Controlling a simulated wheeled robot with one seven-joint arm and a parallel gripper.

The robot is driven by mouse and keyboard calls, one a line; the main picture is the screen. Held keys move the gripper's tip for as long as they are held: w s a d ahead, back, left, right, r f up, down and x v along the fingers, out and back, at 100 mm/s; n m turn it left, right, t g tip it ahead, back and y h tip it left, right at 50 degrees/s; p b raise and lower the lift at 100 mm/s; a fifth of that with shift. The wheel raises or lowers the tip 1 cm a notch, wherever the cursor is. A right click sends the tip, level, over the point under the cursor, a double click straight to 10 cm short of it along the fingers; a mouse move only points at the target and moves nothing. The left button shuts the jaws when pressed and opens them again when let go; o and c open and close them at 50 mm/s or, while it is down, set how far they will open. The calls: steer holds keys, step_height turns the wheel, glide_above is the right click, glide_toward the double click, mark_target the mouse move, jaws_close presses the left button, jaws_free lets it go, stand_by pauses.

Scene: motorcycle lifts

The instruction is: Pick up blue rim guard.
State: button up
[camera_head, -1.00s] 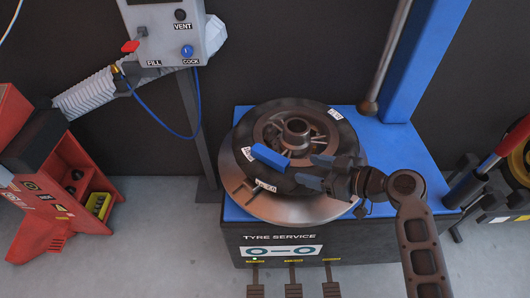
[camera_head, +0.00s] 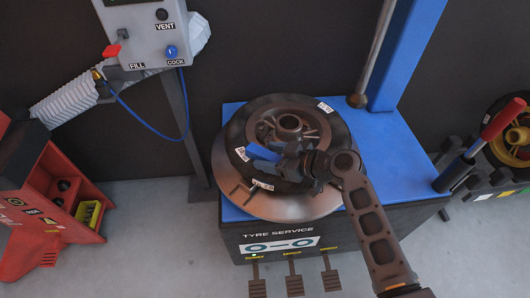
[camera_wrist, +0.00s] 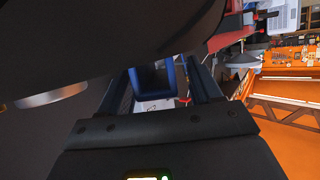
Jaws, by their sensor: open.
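The blue rim guard (camera_head: 262,152) is a small blue block at the near left part of the black tyre (camera_head: 335,125) on the tyre machine. My gripper (camera_head: 268,158) is at the guard, reaching in from the right, and partly hides it. In the wrist view the guard (camera_wrist: 153,82) shows between my gripper's two open fingers (camera_wrist: 160,88). I cannot tell whether either finger touches it.
The tyre lies around a metal hub (camera_head: 289,124) on a round turntable (camera_head: 300,207), on the blue-topped tyre machine (camera_head: 395,145). A blue column stands behind right. A grey control box (camera_head: 150,35) and a red cabinet (camera_head: 60,195) stand left. Foot pedals are in front.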

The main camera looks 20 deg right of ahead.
steer(key=shift+w+a, duration=0.1)
steer(key=shift+w, duration=0.1)
steer(key=c, duration=1)
steer(key=shift+c, duration=0.2)
